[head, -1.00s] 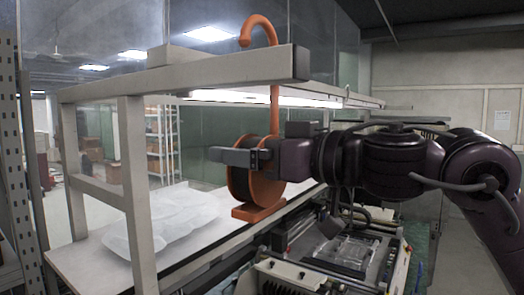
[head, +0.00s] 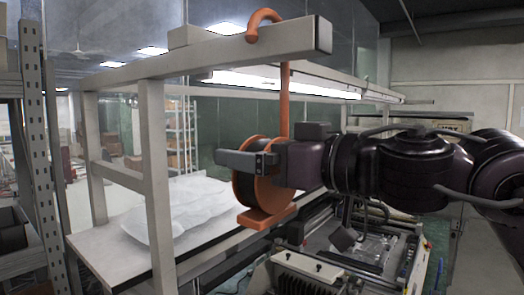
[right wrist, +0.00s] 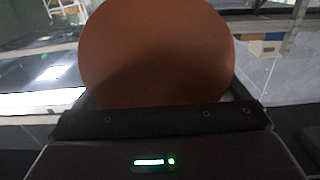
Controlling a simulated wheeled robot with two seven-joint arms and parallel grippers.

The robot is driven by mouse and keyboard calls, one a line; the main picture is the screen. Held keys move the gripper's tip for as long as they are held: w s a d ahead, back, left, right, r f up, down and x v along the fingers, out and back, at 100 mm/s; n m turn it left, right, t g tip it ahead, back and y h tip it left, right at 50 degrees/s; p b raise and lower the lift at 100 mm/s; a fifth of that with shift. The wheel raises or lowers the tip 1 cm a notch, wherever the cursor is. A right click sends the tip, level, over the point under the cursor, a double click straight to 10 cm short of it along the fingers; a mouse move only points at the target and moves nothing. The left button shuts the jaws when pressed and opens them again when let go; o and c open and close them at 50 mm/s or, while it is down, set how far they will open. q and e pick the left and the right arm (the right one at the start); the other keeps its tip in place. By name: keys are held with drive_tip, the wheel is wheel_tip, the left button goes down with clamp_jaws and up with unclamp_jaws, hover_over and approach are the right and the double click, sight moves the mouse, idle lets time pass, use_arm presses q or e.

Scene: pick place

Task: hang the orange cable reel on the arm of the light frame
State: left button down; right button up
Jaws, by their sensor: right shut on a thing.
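The orange cable reel (head: 245,190) hangs upright from a tall orange hook, with dark cable between its flanges and a flat foot below. The hook (head: 265,16) curves over the arm of the light frame (head: 235,48). I cannot tell whether the hook bears on the arm. My right gripper (head: 252,164) is shut on the reel from the right. In the right wrist view the reel's orange face (right wrist: 157,55) fills the middle. My left gripper is not in view.
The frame's pale posts (head: 157,190) stand on the bench at left. Clear plastic wrap (head: 178,215) lies on the bench behind them. A machine (head: 340,255) sits below my right arm. A perforated metal upright (head: 40,150) stands at far left.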

drive_tip(key=shift+r, duration=0.1)
drive_tip(key=o, duration=1)
drive_tip(key=shift+o, duration=0.2)
drive_tip(key=shift+s, duration=0.15)
